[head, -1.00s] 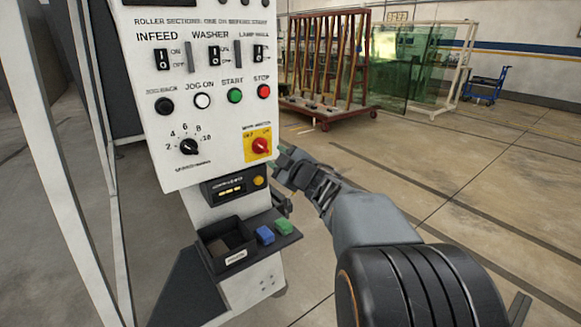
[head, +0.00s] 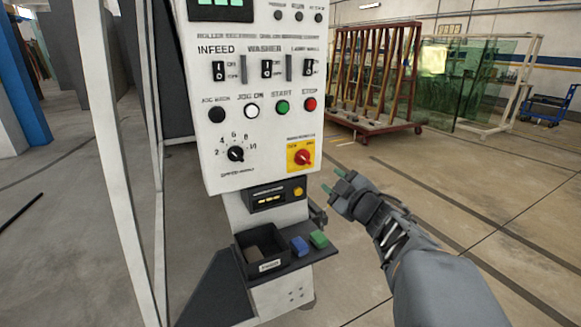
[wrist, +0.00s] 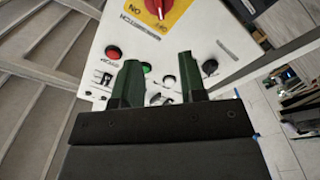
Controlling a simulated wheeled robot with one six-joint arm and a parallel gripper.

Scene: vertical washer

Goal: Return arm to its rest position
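My gripper (head: 340,182) is in the head view, just right of the control panel's lower right corner, apart from the panel. Its two green-tipped fingers stand apart with nothing between them; they also show spread in the wrist view (wrist: 165,85). My arm runs from there to the lower right. The white control panel (head: 275,178) carries switches, buttons, a speed dial (head: 235,154) and a red rotary switch (head: 303,157) on a yellow plate. In the wrist view the panel appears upside down behind the fingers, with the red switch (wrist: 157,5) at the top edge.
Below the panel a shelf holds a dark bin (head: 262,255), a blue block (head: 299,246) and a green block (head: 318,239). A white frame post (head: 118,170) stands left. A brown rack (head: 375,80) and glass sheets (head: 470,85) stand behind. The floor at right is clear.

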